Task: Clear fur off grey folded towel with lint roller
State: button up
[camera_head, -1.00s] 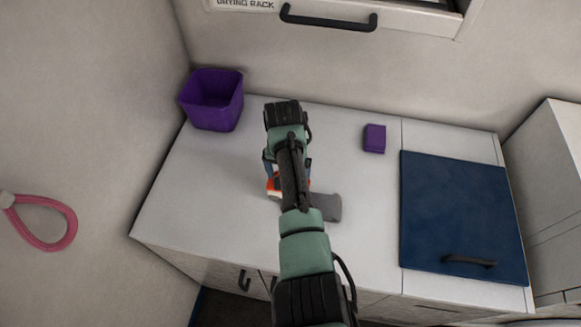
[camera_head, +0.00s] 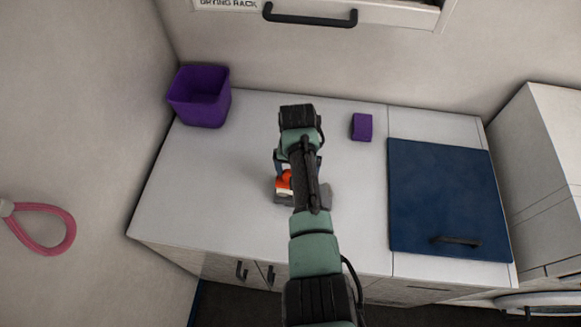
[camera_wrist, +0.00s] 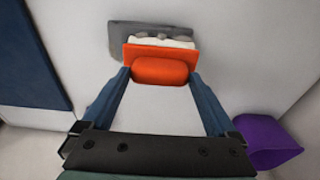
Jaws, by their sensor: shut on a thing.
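The grey folded towel (camera_wrist: 124,31) lies flat on the counter; in the head view its right part (camera_head: 325,194) shows beside my arm, which hides much of it. The lint roller has an orange handle and frame (camera_wrist: 159,70) and a white roller (camera_wrist: 180,44); its orange also shows in the head view (camera_head: 284,181). My gripper (camera_wrist: 159,75) is shut on the orange handle, a blue finger at each side. The white roller is over the towel's near side; I cannot tell whether it touches. Several greyish fur clumps (camera_wrist: 164,35) show along the roller's far edge.
A purple bin (camera_head: 198,108) stands at the counter's back left. A small purple block (camera_head: 362,127) lies behind and right of the towel. A dark blue panel with a handle (camera_head: 445,190) covers the right side. The white counter (camera_head: 190,190) is clear on the left.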

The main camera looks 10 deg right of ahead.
jog(key=shift+s+d+p, duration=0.5)
jog(key=shift+s+d, duration=0.75)
jog(key=shift+d, duration=3)
jog(key=shift+w+a+p, duration=0.15)
jog(key=shift+a+p, duration=0.7)
jog(key=shift+a, duration=2.3)
jog(key=shift+w+a+b, duration=0.2)
jog(key=shift+w+a, duration=0.15)
jog(key=shift+a, duration=0.85)
jog(key=shift+w+a+b, duration=0.25)
jog(key=shift+w+a, duration=0.1)
jog(key=shift+a, duration=0.85)
jog(key=shift+w+a+b, duration=0.2)
jog(key=shift+w+a, duration=0.15)
jog(key=shift+a, duration=0.85)
notch_tip(320, 180, up, 6)
jog(key=p, duration=0.5)
